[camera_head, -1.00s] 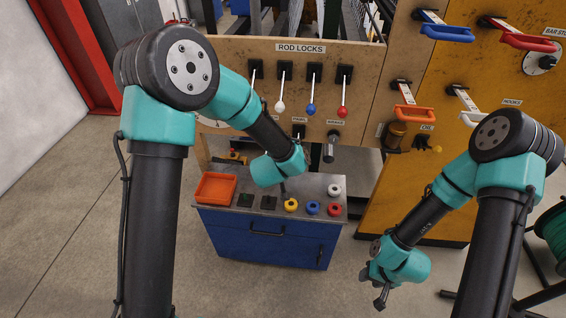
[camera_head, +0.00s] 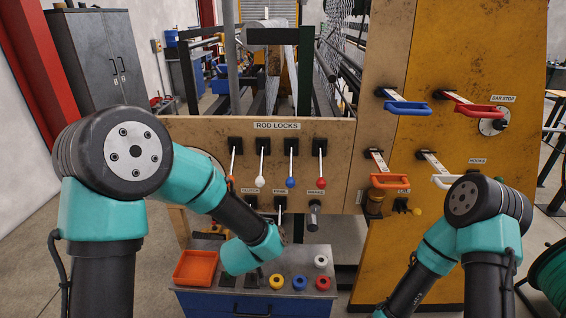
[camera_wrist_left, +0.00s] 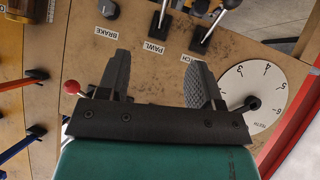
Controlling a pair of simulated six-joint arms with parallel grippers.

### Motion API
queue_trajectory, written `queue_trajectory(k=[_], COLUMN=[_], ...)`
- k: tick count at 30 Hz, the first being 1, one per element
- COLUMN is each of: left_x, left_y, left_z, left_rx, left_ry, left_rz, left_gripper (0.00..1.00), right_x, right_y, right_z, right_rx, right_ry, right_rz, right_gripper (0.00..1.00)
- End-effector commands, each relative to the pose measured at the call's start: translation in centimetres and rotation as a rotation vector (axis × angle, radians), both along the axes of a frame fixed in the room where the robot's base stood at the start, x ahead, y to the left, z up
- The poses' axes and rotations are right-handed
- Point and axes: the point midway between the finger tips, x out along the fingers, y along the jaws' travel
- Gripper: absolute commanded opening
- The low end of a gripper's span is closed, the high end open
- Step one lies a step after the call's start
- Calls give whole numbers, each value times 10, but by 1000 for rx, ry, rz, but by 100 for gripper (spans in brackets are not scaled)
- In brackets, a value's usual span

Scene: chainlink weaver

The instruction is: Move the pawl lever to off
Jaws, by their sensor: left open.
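The pawl lever (camera_wrist_left: 162,18) is on the wooden panel, above its PAWL label at the top of the left wrist view; its handle runs out of that frame. In the head view the lever's dark mount (camera_head: 280,202) shows under the rod locks, its lower part partly hidden by my left wrist. My left gripper (camera_wrist_left: 160,82) is open and empty, its two fingers apart and pointing at the panel below the label in the wrist view. Its fingers are hidden behind my arm in the head view. My right gripper is out of frame below.
The clutch lever (camera_wrist_left: 205,35) and brake lever (camera_wrist_left: 108,9) flank the pawl lever. A red-knobbed lever (camera_wrist_left: 72,87) and a numbered dial (camera_wrist_left: 252,92) lie beside my fingers. Below the panel, the bench holds an orange tray (camera_head: 178,280) and several coloured rings.

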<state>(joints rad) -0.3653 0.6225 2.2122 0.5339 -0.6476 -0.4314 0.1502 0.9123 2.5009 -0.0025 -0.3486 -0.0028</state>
Motion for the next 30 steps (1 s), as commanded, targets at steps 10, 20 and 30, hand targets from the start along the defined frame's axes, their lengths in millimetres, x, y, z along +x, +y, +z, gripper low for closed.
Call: queue_trajectory(k=[10,20,30], left_x=[-48,-175,-225], left_y=[59,124,135], left_z=[-106,-226,-250], left_rx=[-24,-139,-193], left_ry=[279,742,895], left_rz=[-3,13,18], left_gripper=[60,60,60], right_x=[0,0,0], right_y=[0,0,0], right_z=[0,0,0], right_rx=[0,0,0], right_ry=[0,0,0], right_rz=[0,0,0], right_gripper=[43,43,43])
